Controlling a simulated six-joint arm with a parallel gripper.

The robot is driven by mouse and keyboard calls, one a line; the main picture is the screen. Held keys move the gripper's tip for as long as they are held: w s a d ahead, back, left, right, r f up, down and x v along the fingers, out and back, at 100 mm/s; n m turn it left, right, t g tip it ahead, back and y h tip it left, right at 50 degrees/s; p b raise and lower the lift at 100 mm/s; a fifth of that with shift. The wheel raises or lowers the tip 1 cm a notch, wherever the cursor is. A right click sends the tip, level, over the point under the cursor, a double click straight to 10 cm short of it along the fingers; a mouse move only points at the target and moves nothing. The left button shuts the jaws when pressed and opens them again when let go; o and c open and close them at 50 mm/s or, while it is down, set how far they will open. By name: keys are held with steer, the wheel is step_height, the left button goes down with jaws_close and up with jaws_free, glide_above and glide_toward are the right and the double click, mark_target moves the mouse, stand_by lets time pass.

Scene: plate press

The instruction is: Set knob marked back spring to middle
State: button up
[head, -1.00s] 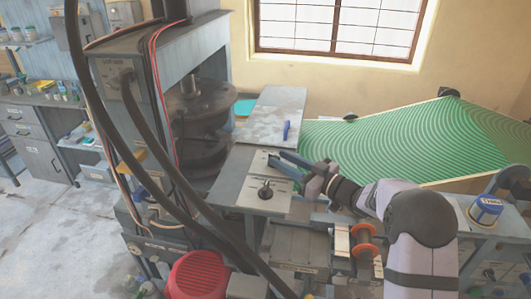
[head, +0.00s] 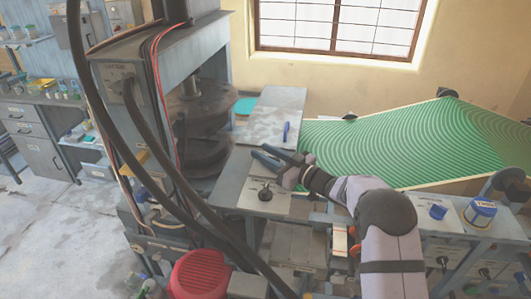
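A black knob (head: 265,193) stands on a pale plate (head: 250,202) at the front of the grey bench beside the press. Its label is too small to read, so I cannot tell which knob is marked back spring. My gripper (head: 259,151) is over the rear part of this panel, behind the black knob and apart from it. Its two blue-grey fingers are spread, with nothing visible between them. The gripper hides part of the panel beneath it. To the right, a blue knob (head: 437,211) and a dark knob (head: 443,262) sit on other pale plates.
The press (head: 205,105) stands close to the left of the panel, with thick black cables in front. A metal sheet (head: 270,125) bearing a blue object (head: 286,130) lies behind. A green patterned board (head: 400,145) and a blue-and-white tin (head: 481,212) are at right.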

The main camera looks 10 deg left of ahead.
jaws_close()
steer(key=shift+t+b, duration=0.3)
steer(key=shift+w+d+m+t+h+b, duration=0.1)
steer(key=shift+w+m+t+h+b, duration=0.1)
steer(key=shift+m+t+h+b, duration=0.4)
jaws_free()
steer(key=shift+d, duration=0.15)
